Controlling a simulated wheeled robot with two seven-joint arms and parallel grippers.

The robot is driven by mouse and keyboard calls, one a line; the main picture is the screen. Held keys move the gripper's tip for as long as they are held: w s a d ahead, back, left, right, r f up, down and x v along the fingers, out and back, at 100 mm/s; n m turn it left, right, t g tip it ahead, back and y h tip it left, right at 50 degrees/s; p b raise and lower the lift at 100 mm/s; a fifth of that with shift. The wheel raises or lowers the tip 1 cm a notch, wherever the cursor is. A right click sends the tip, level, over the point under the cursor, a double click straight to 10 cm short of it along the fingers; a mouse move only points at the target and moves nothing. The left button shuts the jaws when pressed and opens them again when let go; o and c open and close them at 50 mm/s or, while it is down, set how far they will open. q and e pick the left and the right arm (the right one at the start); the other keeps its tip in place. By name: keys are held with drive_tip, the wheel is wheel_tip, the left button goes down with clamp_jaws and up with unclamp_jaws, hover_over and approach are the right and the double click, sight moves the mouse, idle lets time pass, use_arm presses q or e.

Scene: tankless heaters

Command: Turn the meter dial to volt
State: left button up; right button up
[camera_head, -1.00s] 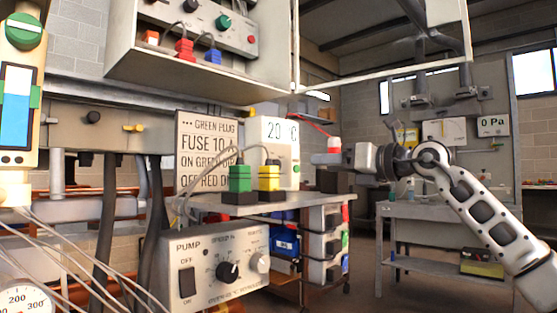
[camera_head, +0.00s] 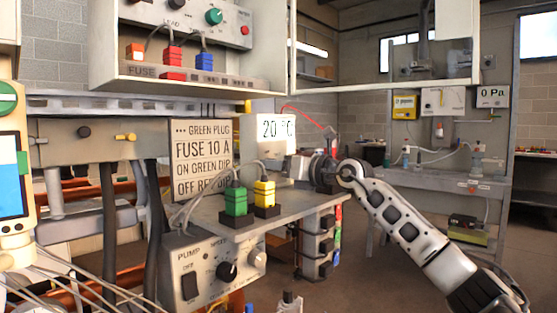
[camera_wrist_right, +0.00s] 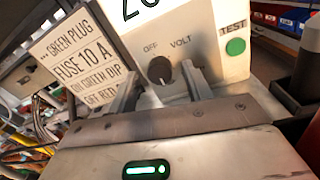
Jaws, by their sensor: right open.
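The white meter (camera_head: 278,128) stands on the shelf with its display reading about 20 °C. In the right wrist view its front panel (camera_wrist_right: 205,22) shows a dark round dial (camera_wrist_right: 159,69) below the words OFF and VOLT. I cannot tell which word the dial points at. My right gripper (camera_wrist_right: 161,76) is open, with one finger on each side of the dial; I cannot tell whether either finger touches it. In the head view the right gripper (camera_head: 321,172) is at the meter's right side, and the dial is hidden there. My left gripper is not in view.
A green TEST button (camera_wrist_right: 235,47) is right of the dial. A text sign (camera_head: 201,158) stands left of the meter. Green (camera_head: 236,202) and yellow (camera_head: 264,193) plugs with cables sit on the shelf (camera_head: 300,200). A pump panel (camera_head: 214,270) is below.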

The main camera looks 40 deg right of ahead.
drive_tip(key=c, duration=1)
